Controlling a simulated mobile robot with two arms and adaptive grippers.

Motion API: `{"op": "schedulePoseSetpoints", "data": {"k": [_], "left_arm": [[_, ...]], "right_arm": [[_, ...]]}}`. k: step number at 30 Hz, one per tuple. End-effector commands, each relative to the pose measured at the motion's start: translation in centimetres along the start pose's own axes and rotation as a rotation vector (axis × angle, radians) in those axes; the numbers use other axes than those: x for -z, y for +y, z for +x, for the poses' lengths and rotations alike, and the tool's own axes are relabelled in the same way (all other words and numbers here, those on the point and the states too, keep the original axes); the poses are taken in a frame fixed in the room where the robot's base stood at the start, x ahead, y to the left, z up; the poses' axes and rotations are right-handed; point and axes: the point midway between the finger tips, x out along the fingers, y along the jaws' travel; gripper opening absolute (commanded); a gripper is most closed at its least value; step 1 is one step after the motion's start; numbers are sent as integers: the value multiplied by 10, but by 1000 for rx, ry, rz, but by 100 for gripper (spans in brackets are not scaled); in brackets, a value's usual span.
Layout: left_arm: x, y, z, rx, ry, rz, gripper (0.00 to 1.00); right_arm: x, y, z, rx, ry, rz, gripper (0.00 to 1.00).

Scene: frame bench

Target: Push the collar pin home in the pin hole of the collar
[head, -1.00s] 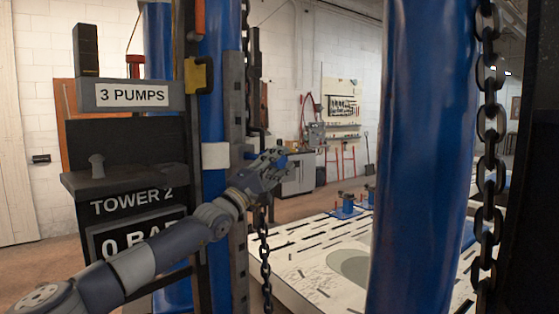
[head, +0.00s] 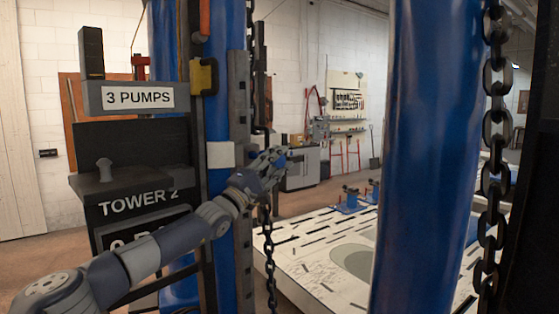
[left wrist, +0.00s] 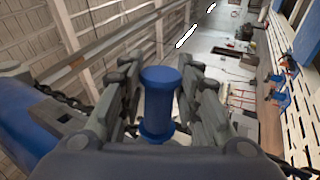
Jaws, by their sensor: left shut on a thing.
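My left gripper (head: 274,160) is raised beside the blue tower post, at the middle of the head view. In the left wrist view, its fingers are shut on a blue, spool-shaped piece (left wrist: 158,105), which looks like the collar pin. The piece has a wider round head and a lower flange. In the head view the fingers mostly hide it. A pale band (head: 220,155) crosses the post just left of the gripper; I cannot tell whether it is the collar. No pin hole can be made out. My right gripper is not in view.
A chain (head: 268,250) hangs below the gripper, beside the slotted upright (head: 239,110). A thick blue column (head: 425,150) and another chain (head: 495,160) stand at right. A slotted white bench (head: 310,255) lies between. The Tower 2 console (head: 130,185) stands at left.

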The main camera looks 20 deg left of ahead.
Motion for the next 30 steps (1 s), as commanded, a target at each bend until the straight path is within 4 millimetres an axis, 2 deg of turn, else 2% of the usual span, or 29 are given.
{"op": "schedulePoseSetpoints", "data": {"k": [30], "left_arm": [[25,2,1,-1,-1,1,0]], "right_arm": [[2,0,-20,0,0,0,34]]}}
